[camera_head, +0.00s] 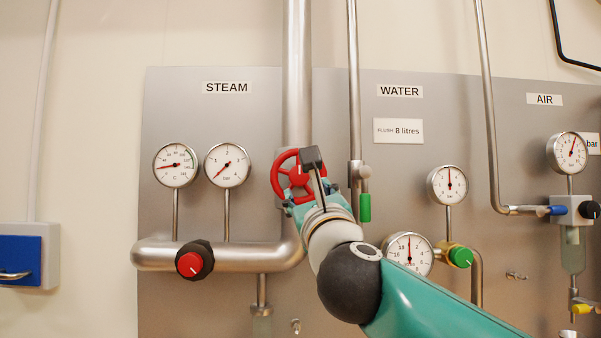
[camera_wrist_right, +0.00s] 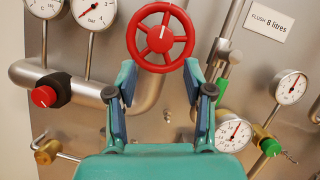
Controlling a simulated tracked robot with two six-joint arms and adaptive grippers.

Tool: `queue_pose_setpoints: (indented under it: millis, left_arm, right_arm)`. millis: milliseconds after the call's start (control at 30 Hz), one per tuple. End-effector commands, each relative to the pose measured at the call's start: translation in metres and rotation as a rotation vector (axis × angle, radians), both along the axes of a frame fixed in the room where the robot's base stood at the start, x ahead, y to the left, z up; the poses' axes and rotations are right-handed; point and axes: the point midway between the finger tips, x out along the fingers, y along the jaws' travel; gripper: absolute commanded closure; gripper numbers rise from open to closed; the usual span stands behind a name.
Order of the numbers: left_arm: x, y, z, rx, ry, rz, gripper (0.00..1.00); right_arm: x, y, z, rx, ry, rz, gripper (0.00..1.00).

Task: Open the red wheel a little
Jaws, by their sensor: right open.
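The red wheel (camera_head: 289,180) is a spoked handwheel on the steel steam pipe, under the STEAM label's right side in the head view. My right gripper and arm partly cover it there. In the right wrist view the whole red wheel (camera_wrist_right: 160,39) shows, with a white mark on its hub. My right gripper (camera_wrist_right: 161,84) is open, its two fingers apart and pointing toward the wheel's lower left and lower right. Nothing is between the fingers. Whether a finger touches the rim, I cannot tell. My left gripper is not in view.
A red knob (camera_head: 190,264) sits on the lower steam pipe, with two gauges (camera_head: 227,164) above. A green-handled valve (camera_head: 364,206) stands close right of the wheel. A water gauge (camera_head: 409,254) and green knob (camera_head: 461,256) are further right. A blue box (camera_head: 21,260) is far left.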

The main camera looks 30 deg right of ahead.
Motion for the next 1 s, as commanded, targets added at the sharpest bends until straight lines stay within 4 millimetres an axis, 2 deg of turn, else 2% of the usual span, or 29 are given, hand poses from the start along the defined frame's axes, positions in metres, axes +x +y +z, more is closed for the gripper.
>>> queue_pose_setpoints:
  millis: [33,200,400,600,867,1000]
  left_arm:
    - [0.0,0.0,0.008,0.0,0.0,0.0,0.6]
    - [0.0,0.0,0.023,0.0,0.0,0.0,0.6]
    - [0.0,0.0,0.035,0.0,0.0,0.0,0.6]
    - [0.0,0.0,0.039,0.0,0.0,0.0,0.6]
    - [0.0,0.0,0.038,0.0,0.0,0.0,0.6]
    - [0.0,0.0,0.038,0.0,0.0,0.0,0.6]
  right_arm:
    - [0.011,-0.006,0.007,-0.001,0.002,-0.005,0.48]
    - [0.041,-0.019,0.021,-0.002,0.002,-0.004,0.48]
    - [0.065,-0.029,0.03,-0.002,0.002,-0.002,0.48]
    - [0.075,-0.034,0.032,-0.003,0.001,-0.001,0.48]
    - [0.075,-0.034,0.032,-0.002,0.001,-0.002,0.48]
    - [0.075,-0.034,0.032,-0.002,0.001,-0.002,0.7]
